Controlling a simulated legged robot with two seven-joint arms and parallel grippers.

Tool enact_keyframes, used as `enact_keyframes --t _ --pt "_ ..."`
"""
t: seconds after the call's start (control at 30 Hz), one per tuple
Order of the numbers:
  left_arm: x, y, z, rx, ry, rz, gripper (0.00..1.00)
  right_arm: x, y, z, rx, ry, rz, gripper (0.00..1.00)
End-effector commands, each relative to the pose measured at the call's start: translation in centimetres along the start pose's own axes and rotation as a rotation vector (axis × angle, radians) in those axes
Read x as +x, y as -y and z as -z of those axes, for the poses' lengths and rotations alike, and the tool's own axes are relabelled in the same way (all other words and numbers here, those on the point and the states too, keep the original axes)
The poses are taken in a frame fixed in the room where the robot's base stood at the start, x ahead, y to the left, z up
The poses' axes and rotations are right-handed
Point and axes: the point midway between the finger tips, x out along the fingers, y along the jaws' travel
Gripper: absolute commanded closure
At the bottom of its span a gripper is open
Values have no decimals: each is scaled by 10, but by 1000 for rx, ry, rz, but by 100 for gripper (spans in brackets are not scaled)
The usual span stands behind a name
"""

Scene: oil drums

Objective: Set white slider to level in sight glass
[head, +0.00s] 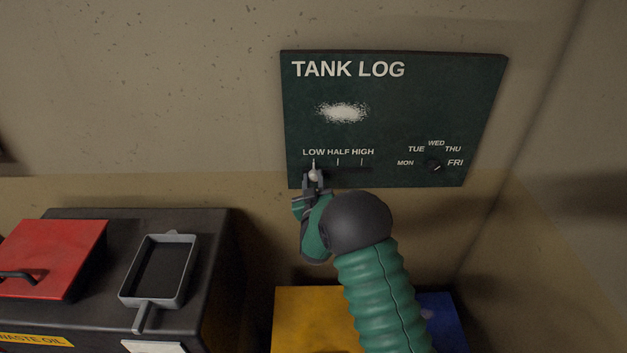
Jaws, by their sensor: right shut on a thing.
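A dark green TANK LOG board (400,110) is fixed to the wall. Its level scale reads LOW, HALF and HIGH, with a tick mark under each word. The white slider (313,174) sits under the LOW tick, at the left end of a dark slot. My right gripper (313,178) is shut on the slider at the board's lower left edge. My wrist and arm hide part of the wall below the board. I see no sight glass in this view. My left gripper is not in view.
A day dial (434,167) is on the board's right, its mark towards FRI. A black waste oil box (214,250) at lower left carries a red lid (60,250) and a grey pan (162,270). Yellow (305,320) and blue (440,320) objects stand below my arm.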

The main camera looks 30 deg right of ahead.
Motion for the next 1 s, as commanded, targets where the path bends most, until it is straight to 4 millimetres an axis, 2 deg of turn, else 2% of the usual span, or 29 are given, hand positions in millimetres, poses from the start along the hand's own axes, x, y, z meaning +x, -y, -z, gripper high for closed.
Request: enact_keyframes --t 0.23,0.33,0.47,0.7,0.8,1.0 --pt "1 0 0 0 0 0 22 0 0 -2 -1 4 1 100" --pt "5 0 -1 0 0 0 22 0 -7 -6 -1 4 0 100" --pt "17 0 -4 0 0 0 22 0 -35 -17 -3 3 -4 100" --pt "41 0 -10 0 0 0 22 0 -102 -39 -1 1 -5 100" --pt "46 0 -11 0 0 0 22 0 -121 -43 0 1 -4 100" --pt "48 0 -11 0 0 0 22 0 -133 -46 0 4 1 100"
